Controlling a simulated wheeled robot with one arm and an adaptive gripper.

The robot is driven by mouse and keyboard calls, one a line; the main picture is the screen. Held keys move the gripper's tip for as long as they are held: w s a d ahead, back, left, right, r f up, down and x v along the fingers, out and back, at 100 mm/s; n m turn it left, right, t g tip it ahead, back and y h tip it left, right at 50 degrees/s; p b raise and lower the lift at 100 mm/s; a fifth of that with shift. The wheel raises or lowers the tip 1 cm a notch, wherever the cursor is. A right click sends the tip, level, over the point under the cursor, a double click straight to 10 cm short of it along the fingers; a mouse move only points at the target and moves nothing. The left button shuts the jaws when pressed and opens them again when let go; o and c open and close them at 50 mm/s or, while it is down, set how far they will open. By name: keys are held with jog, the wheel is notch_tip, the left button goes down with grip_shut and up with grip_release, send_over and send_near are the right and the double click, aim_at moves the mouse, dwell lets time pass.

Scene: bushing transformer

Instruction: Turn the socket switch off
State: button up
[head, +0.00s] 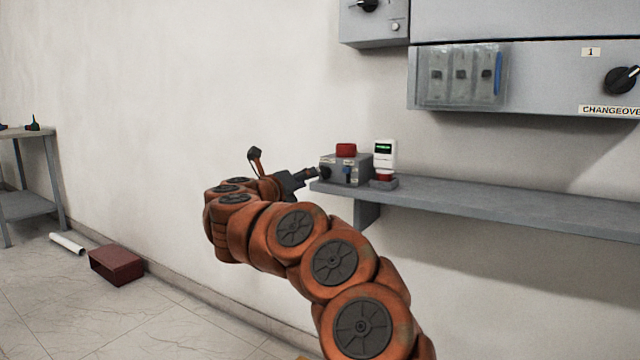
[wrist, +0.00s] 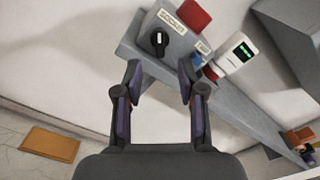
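The socket box (head: 345,172) is a small grey box with a red top, standing near the left end of the wall shelf. In the wrist view the box (wrist: 176,22) carries a white label and a black rotary switch (wrist: 158,42) with a white mark. My gripper (wrist: 159,82) is open and empty, its two dark fingers apart. The switch lies just beyond the fingertips, roughly between them in the picture, and a gap seems to remain. In the head view my gripper (head: 311,174) points right at the box's left face, where the switch is small and partly unclear.
A white device with a green display (head: 385,155) stands right of the box on the grey shelf (head: 500,208). Grey wall cabinets (head: 540,80) hang above, one with a changeover knob (head: 621,80). A red-brown box (head: 117,264) lies on the floor at left.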

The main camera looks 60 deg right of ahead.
aim_at(321, 173)
jog(key=shift+w+d+b, duration=0.15)
jog(key=shift+d+b, duration=0.8)
jog(key=shift+d, duration=2.9)
grip_shut()
